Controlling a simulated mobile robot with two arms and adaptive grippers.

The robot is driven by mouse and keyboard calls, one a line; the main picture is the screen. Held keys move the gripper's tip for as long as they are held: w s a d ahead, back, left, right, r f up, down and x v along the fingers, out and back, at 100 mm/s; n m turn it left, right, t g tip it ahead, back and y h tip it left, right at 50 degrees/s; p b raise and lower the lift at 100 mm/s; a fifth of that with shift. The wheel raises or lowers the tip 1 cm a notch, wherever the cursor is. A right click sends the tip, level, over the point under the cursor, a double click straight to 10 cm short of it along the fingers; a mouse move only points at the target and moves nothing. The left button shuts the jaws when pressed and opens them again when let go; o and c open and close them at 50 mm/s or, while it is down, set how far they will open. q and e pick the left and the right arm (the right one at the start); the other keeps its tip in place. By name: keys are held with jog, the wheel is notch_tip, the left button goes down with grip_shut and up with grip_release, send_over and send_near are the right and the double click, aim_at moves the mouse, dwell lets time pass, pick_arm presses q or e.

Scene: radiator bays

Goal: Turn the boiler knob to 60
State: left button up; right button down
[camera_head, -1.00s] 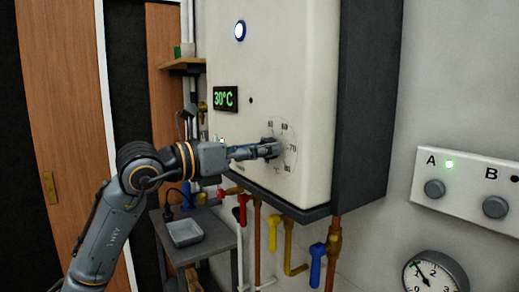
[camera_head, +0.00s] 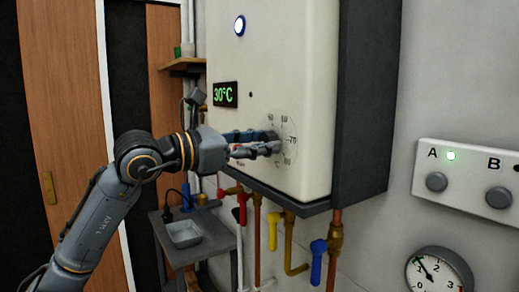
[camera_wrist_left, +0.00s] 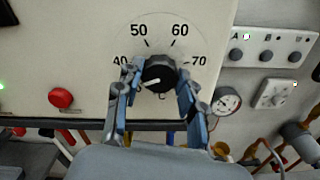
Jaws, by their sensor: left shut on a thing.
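The boiler (camera_head: 290,60) is a cream box with a green display (camera_head: 225,95) reading 30°C. Its black round knob (camera_wrist_left: 158,74) sits in a dial (camera_wrist_left: 160,35) marked 40, 50, 60 and 70 in the left wrist view. The white pointer on the knob aims to the lower left, below the 40 mark. My left gripper (camera_head: 272,141) reaches the dial from the left. In the left wrist view its two fingers (camera_wrist_left: 158,90) are shut on the knob, one on each side. In the head view the fingers hide the knob.
A red button (camera_wrist_left: 60,97) is left of the dial. Coloured valves (camera_head: 272,230) and pipes hang below the boiler. A panel with knobs A and B (camera_head: 470,180) and a gauge (camera_head: 440,275) are at right. A small table with a tray (camera_head: 184,236) stands below.

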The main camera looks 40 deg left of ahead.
pick_arm(q)
jog(key=m, duration=0.3)
jog(key=shift+m+b, duration=0.4)
jog(key=m, duration=0.3)
jog(key=shift+m, duration=0.3)
jog(key=m, duration=0.3)
jog(key=shift+m+b, duration=0.4)
jog(key=m, duration=1.5)
jog(key=shift+f+m, duration=0.15)
jog(key=shift+m, duration=0.45)
